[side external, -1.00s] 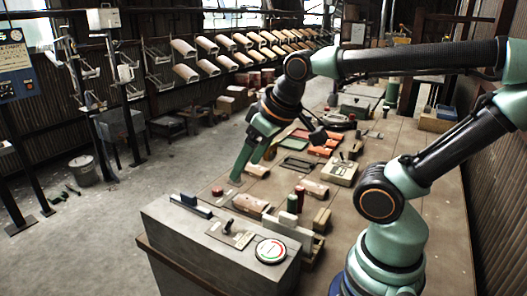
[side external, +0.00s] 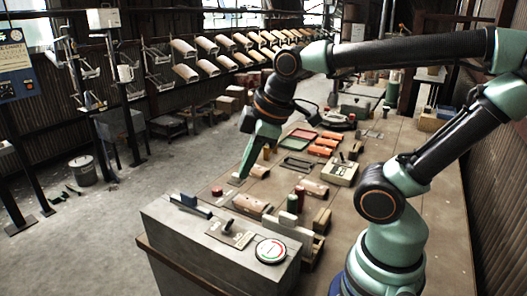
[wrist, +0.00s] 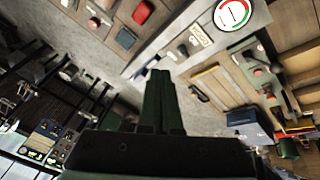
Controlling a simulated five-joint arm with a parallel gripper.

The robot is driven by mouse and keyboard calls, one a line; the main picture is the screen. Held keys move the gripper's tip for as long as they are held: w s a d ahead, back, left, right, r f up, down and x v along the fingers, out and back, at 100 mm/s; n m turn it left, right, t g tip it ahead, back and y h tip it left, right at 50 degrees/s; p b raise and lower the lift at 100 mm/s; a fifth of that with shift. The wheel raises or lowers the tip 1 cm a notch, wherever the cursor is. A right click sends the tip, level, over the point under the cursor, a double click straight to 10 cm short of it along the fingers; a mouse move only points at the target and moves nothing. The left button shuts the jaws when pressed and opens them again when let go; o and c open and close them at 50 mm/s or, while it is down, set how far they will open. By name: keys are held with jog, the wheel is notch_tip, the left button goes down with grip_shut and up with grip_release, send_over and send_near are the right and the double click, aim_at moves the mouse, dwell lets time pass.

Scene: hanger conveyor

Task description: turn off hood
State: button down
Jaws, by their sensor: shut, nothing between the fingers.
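Nothing in view is plainly marked as a hood. A grey control box (side external: 165,235) stands at the near end of the bench. On its top are a lever with a blue handle (side external: 188,200), a plate with a dark knob (side external: 231,234) and a round red-green dial (side external: 270,250). The dial also shows at the top of the wrist view (wrist: 232,12). My gripper (side external: 241,179) is shut and empty, pointing down over the bench beyond the box, apart from its controls. Its closed fingers fill the middle of the wrist view (wrist: 160,75).
A red-topped button (side external: 217,191) and a brown cylinder (side external: 251,205) are near my fingertips. Orange trays (side external: 325,147) lie farther back. Open floor (side external: 80,235) lies left of the bench.

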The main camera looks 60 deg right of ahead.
aim_at(229, 225)
jog(key=a+n+g, duration=0.1)
jog(key=n, duration=0.8)
jog(key=s+a+n+g, duration=0.1)
jog(key=n, duration=0.9)
jog(key=a+n+g, duration=0.1)
jog(key=a+n, duration=0.1)
jog(key=n, duration=0.7)
jog(key=shift+s+f, duration=0.2)
jog(key=f, duration=0.6)
jog(key=w+f, duration=0.1)
jog(key=f, duration=0.3)
